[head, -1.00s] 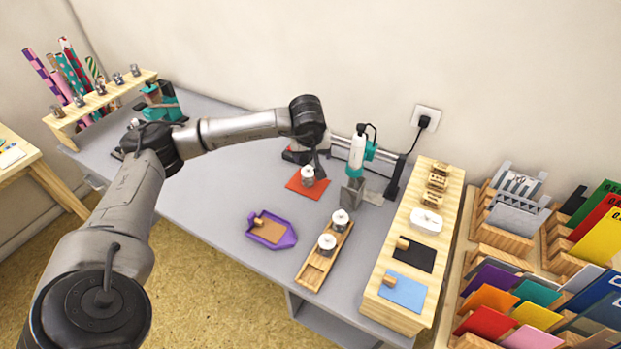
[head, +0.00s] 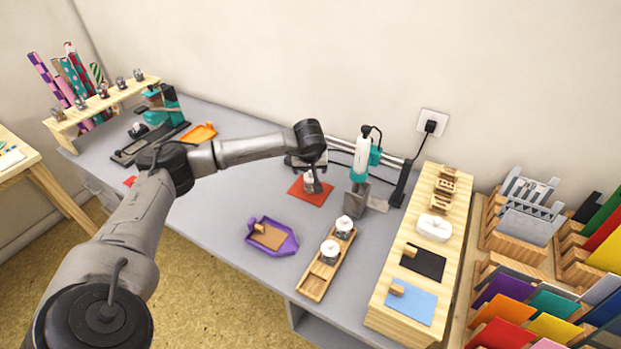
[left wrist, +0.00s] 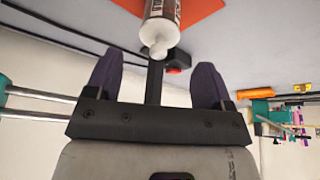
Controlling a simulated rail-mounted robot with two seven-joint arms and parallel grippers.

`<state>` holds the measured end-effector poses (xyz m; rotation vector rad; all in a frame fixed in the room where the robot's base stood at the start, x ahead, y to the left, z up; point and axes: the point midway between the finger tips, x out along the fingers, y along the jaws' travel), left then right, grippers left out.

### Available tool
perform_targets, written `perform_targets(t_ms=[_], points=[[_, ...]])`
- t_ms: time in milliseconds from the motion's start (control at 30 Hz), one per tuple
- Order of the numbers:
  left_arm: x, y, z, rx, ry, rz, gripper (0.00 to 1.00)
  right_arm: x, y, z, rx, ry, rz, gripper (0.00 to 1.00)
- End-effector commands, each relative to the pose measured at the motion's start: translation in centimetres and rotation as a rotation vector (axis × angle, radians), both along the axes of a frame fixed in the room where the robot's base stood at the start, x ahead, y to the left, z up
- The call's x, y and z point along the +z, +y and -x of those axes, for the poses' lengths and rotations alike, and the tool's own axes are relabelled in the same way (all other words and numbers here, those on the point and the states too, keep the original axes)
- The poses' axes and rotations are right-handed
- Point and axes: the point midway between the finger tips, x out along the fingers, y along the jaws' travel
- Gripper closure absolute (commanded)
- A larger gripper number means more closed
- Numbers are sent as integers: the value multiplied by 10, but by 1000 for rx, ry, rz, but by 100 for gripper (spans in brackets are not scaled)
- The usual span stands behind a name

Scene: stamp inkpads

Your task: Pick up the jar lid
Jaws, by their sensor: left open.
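A small jar (head: 308,179) with a white label stands on a red-orange mat (head: 299,191) at the middle of the table. In the left wrist view its pale knobbed lid (left wrist: 158,44) is at the top, beyond the gap between my fingers. My left gripper (head: 314,183) is at the jar in the head view and partly covers it. The left wrist view shows both dark fingers of the gripper (left wrist: 157,76) spread apart with nothing between their tips. My right gripper is out of view.
Two similar jars (head: 330,250) stand on a wooden tray (head: 312,287) in front. A purple tray (head: 285,244) lies to its left. A teal and white tool (head: 362,158) stands close on the right, beside a wooden riser (head: 385,316).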

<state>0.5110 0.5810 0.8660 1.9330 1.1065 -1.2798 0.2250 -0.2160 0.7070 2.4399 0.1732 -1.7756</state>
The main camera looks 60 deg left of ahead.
Motion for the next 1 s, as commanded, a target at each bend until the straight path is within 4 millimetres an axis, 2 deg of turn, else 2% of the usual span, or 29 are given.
perform_targets(t_ms=[33, 233, 600, 1000], points=[[-11, 2, -3, 1, 1, 2, 25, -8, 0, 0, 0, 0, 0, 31], [-29, 10, -8, 1, 1, 2, 25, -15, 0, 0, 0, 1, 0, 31], [-33, 12, -9, -1, 0, 1, 26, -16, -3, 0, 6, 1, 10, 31], [-32, 12, -9, 0, 0, 1, 64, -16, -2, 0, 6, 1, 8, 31]])
